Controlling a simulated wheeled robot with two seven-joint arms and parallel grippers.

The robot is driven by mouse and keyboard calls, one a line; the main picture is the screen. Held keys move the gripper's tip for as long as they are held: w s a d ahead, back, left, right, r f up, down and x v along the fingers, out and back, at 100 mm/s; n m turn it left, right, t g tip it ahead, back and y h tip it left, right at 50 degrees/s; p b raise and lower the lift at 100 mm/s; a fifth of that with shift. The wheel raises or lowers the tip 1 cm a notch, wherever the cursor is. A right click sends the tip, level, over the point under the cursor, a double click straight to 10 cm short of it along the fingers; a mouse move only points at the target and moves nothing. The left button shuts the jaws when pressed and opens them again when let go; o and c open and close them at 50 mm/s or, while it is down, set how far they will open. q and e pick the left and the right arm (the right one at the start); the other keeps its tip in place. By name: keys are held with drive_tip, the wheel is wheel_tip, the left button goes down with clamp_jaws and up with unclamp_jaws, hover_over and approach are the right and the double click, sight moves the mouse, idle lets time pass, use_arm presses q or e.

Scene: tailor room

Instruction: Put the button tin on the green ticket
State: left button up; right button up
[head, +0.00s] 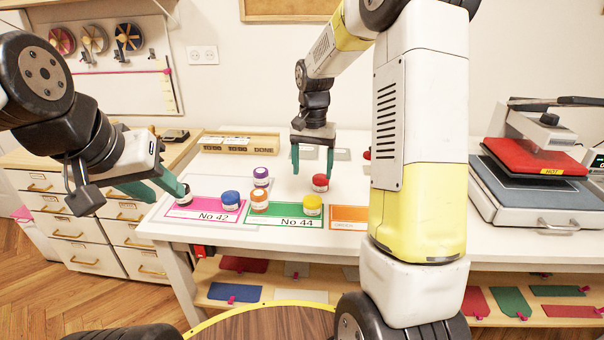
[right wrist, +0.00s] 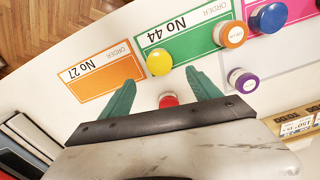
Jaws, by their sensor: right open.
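The green ticket, No 44 (head: 264,220), lies on the white table with an orange tin (head: 260,200) at its left and a yellow tin (head: 312,205) at its right. A red tin (head: 320,183) stands on bare table behind it. My right gripper (head: 313,172) is open above and around the red tin; in the right wrist view the red tin (right wrist: 168,100) shows between the fingertips, partly hidden by the gripper body. My left gripper (head: 170,198) looks open and empty at the table's left edge, beside a black tin (head: 186,194). Which tin is meant cannot be told.
A pink ticket, No 42 (head: 183,211), bears a blue tin (head: 230,200). A purple tin (head: 261,176) stands behind the orange one. An orange ticket (head: 347,214) lies right of the green one. A heat press (head: 540,165) stands at far right.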

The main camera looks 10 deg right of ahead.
drive_tip(key=s+r+n+t+y, duration=0.1)
drive_tip(key=s+r+n+t, duration=0.15)
drive_tip(key=s+r, duration=0.85)
drive_tip(key=s+a+r+n+t, duration=0.1)
drive_tip(key=s+t, duration=0.1)
drive_tip(key=s, duration=0.4)
drive_tip(key=s+a+r+n+t+y, duration=0.1)
drive_tip(key=s+n, duration=0.1)
drive_tip(key=s, duration=0.5)
drive_tip(key=shift+r+t, duration=0.35)
